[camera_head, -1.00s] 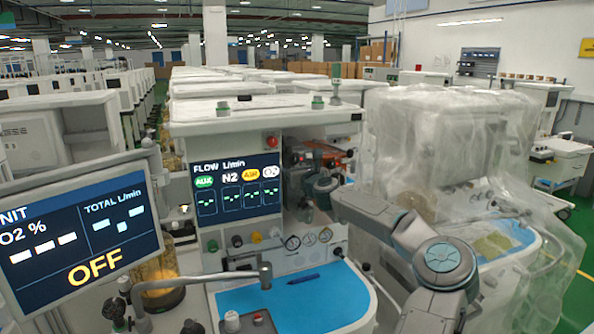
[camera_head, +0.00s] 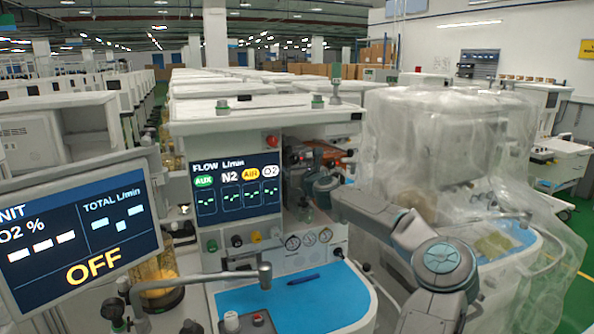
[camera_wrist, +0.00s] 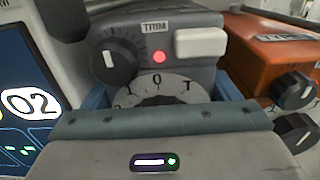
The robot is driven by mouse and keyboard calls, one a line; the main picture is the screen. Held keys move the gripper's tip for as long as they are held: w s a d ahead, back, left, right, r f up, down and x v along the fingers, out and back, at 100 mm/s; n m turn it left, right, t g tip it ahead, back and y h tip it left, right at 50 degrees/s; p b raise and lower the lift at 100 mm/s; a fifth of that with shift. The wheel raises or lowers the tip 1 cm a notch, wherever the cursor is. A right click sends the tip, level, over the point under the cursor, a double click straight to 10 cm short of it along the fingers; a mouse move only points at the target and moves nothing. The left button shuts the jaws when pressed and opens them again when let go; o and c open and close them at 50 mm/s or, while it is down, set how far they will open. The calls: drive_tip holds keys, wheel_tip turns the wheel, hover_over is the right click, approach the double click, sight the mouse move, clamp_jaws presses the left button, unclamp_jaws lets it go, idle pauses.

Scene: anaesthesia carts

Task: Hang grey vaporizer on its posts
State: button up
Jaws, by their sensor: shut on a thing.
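The grey vaporizer (camera_wrist: 185,82) fills the middle of the wrist view, with a black knob, a red button, a white block and a numbered dial on its front. My gripper (camera_wrist: 160,122) is shut on it, its body across the lower part of that view. In the head view my gripper (camera_head: 322,183) reaches into the recess of the cart to the right of the flow screen. The posts are hidden behind the vaporizer and my arm, so I cannot tell whether the vaporizer is seated on them.
An orange unit (camera_wrist: 275,55) with black knobs stands close on the vaporizer's right. The flow screen (camera_head: 237,183) is on its left. A blue worktop (camera_head: 300,303) with a pen (camera_head: 304,279) lies below. A plastic-draped cart (camera_head: 440,130) stands to the right.

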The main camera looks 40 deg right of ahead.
drive_tip(key=shift+f+b, duration=1.05)
drive_tip(key=shift+b, duration=0.3)
idle(0.4)
drive_tip(key=o, duration=1.8)
drive_tip(key=shift+a+f, duration=0.1)
drive_tip(key=b+v, duration=0.1)
drive_tip(key=v, duration=0.3)
drive_tip(key=b+v, duration=0.1)
drive_tip(key=v, duration=0.4)
drive_tip(key=b+v, duration=0.2)
drive_tip(key=v, duration=0.3)
drive_tip(key=shift+d, duration=0.3)
